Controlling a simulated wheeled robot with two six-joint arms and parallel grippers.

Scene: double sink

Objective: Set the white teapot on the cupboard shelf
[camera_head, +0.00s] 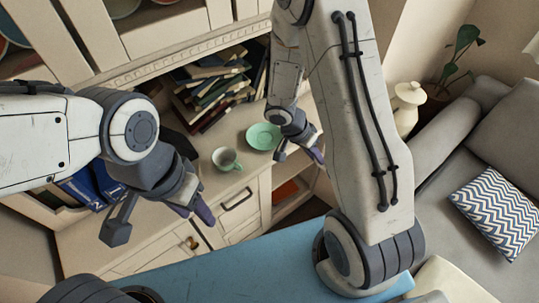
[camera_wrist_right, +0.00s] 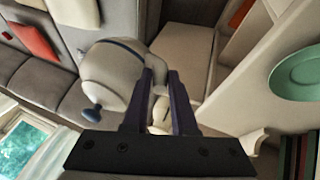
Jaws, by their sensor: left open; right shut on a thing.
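The white teapot (camera_wrist_right: 112,75) shows in the right wrist view, tilted, with a dark blue band and a blue knob. My right gripper (camera_wrist_right: 158,85) is shut on it at its handle side. In the head view my right gripper (camera_head: 302,150) is beside the cupboard's front edge, and my arm hides the teapot. The cupboard (camera_head: 82,240) has a worktop with books and crockery, and upper shelves at the top left. My left gripper (camera_head: 160,218) is open and empty in front of the cupboard.
A green cup (camera_head: 226,160) and a green saucer (camera_head: 263,136) stand on the worktop. Several books (camera_head: 212,88) lie behind them. Blue binders (camera_head: 85,188) are at the left.

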